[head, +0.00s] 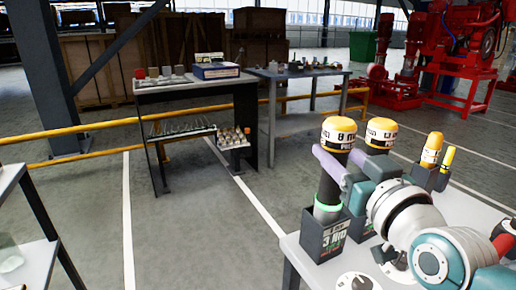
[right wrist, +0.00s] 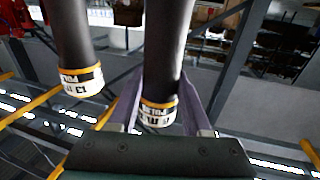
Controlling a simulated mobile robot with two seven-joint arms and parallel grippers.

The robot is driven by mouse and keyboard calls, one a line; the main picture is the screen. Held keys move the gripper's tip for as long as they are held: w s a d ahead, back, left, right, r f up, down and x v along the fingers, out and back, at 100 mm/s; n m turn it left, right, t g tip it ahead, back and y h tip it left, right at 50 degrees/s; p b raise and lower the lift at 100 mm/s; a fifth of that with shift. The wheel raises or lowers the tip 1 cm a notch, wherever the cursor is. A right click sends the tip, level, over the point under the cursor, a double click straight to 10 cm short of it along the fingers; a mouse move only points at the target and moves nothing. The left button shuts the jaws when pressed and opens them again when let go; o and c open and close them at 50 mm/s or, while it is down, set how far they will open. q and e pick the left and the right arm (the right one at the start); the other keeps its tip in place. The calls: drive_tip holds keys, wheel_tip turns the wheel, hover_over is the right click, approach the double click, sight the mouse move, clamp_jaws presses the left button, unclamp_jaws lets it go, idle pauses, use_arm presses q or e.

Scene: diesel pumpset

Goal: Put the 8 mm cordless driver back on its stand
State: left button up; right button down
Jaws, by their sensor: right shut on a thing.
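The 8 mm cordless driver (head: 338,134) has a dark body and an orange and white cap marked 8. It stands upright at the right of the head view. My right gripper (head: 335,162) is shut on its body just below the cap, with a purple finger on each side. The right wrist view shows the driver (right wrist: 165,50) between both fingers. The driver's lower end meets the mouth of a black box-shaped stand (head: 322,240), where a green ring (head: 326,210) shows. Whether it is fully seated is hidden. My left gripper is not in view.
A similar driver (head: 380,134) stands close on the right; it also shows in the right wrist view (right wrist: 78,60). Two smaller yellow-topped tools (head: 432,150) stand farther right. The white table (head: 305,262) holds the stands. A workbench (head: 195,90) stands across open floor.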

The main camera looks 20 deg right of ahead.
drive_tip(key=shift+r, duration=0.15)
idle(0.6)
drive_tip(key=shift+f, duration=0.3)
idle(0.4)
drive_tip(key=shift+f+b, duration=0.6)
drive_tip(key=shift+f, duration=0.1)
drive_tip(key=c, duration=0.5)
unclamp_jaws()
drive_tip(key=shift+o, duration=1.2)
drive_tip(key=shift+f, duration=0.25)
drive_tip(key=s+a+p, duration=0.1)
drive_tip(key=s, duration=0.8)
drive_tip(key=shift+s+a, duration=0.2)
drive_tip(key=shift+s, duration=0.2)
drive_tip(key=shift+r, duration=0.1)
